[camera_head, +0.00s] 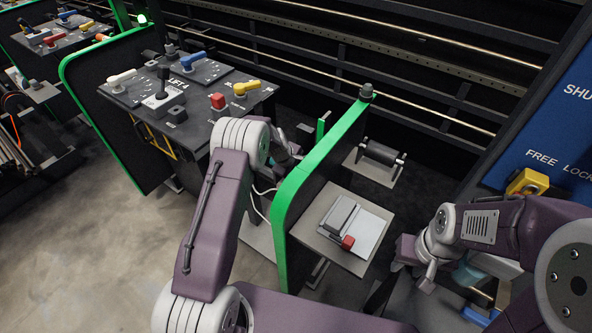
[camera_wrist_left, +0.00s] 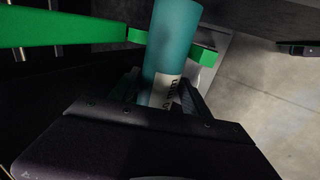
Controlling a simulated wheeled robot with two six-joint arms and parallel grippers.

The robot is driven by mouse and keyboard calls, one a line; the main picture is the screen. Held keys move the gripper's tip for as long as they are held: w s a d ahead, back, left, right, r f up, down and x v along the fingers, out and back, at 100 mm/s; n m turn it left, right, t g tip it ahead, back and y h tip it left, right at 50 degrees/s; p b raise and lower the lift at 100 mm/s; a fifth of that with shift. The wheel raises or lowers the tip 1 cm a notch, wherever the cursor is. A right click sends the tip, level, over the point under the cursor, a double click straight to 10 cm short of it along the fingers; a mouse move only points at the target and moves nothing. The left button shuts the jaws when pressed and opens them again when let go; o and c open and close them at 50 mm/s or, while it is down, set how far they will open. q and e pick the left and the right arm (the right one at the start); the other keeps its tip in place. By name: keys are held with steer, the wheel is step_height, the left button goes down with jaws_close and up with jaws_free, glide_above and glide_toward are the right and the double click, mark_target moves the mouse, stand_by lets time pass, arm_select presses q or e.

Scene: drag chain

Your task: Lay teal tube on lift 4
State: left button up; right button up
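The teal tube (camera_wrist_left: 172,45), with a white printed label, shows in the left wrist view. It stands between the fingers of my left gripper (camera_wrist_left: 172,98), which is shut on it.
A green-edged panel (camera_head: 318,160) rises right of the left gripper. Right of it are a dark roller (camera_head: 381,153) and a plate with a grey block and red knob (camera_head: 347,242). A blue sign (camera_head: 560,130) stands at right. Bare floor lies at left.

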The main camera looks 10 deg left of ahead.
arm_select(q)
steer(key=shift+w+r, duration=0.25)
steer(key=shift+r, duration=0.1)
steer(key=v, duration=0.8)
steer(key=shift+s+r+p, duration=0.15)
steer(key=shift+s+p, duration=0.25)
steer(key=shift+s, duration=0.05)
steer(key=shift+s+a, duration=0.1)
